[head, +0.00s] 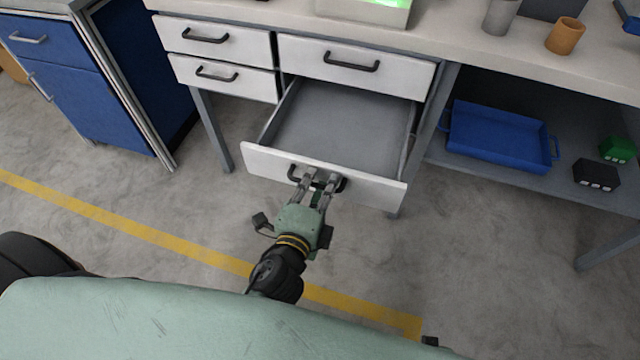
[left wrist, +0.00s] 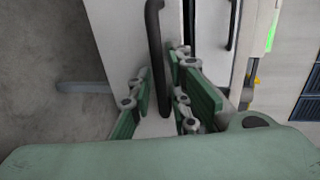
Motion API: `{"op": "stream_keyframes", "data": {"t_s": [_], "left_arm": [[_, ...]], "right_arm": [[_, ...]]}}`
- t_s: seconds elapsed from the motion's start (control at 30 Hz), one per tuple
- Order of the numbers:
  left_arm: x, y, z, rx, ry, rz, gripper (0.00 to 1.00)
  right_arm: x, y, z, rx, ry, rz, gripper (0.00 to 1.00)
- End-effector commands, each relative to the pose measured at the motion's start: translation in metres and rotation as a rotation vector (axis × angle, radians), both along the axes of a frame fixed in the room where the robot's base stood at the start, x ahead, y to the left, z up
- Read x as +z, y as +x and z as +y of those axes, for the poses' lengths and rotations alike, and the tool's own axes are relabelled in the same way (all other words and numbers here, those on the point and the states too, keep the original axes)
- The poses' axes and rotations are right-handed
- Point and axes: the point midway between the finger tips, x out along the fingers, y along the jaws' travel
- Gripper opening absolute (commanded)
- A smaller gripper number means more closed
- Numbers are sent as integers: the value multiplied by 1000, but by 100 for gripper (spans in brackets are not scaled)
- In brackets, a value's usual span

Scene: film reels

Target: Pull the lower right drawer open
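The lower right drawer (head: 340,115) stands far out from under the bench, its grey inside bare and empty. Its white front (head: 385,190) carries a dark bar handle (head: 343,184), which also shows in the left wrist view (left wrist: 154,25). My left gripper (head: 317,182) is at this handle. Part of the handle is hidden behind the fingers. My right gripper is not in view.
The upper right drawer (head: 400,79) and two left drawers (head: 215,45) are closed. A blue cabinet (head: 85,90) stands at left. A blue tray (head: 500,140), a black box (head: 597,174) and a green box (head: 617,150) sit on the shelf at right. Floor is clear before the bench.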

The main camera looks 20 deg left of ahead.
Motion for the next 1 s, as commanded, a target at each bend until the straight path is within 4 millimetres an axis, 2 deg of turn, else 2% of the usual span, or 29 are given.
{"op": "stream_keyframes", "data": {"t_s": [0.27, 0.7, 1.0], "left_arm": [[1, -5, 0, 0, -1, 0, 17], [13, -65, 0, 3, -1, 2, 17], [16, -74, 0, 0, 1, -1, 17]], "right_arm": [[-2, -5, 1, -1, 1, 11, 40], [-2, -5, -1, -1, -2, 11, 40], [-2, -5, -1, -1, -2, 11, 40]]}}
